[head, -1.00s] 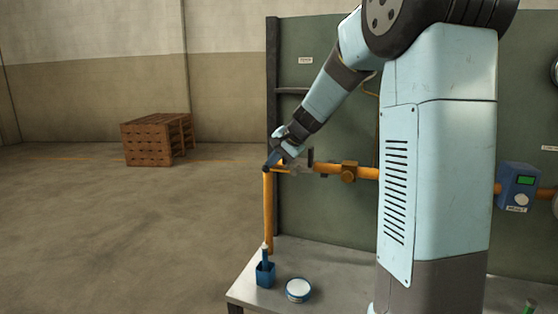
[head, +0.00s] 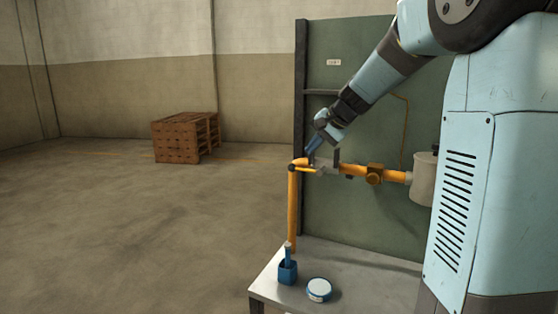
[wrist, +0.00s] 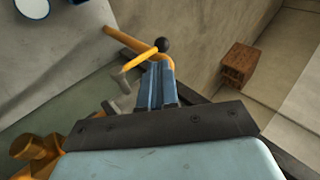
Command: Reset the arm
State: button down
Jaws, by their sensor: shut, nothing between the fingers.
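My gripper (head: 311,150) is in the head view at the left end of the orange pipe (head: 352,169), just above the pipe's elbow. In the wrist view its two blue fingers (wrist: 160,68) lie together with nothing between them. A yellow lever (wrist: 140,59) with a black ball end (wrist: 162,45) lies just beyond the fingertips; it also shows in the head view (head: 306,170). I cannot tell whether the fingers touch the lever or pipe.
A bench (head: 266,288) below holds a blue holder (head: 287,273) and a round white-topped tin (head: 319,289). A green panel (head: 350,222) stands behind the pipe, with a grey cylinder (head: 422,180) near my arm. Wooden pallets (head: 178,142) stand far left; the floor between is open.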

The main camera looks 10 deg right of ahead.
jog(key=s+f+n+h, duration=0.2)
jog(key=s+n, duration=0.1)
jog(key=s, duration=1.4)
jog(key=s+f+n+h, duration=0.3)
jog(key=s+n, duration=0.1)
jog(key=s, duration=1.3)
jog(key=shift+s+a+n+g, duration=0.2)
jog(key=shift+n+g, duration=0.1)
jog(key=shift+g, duration=0.1)
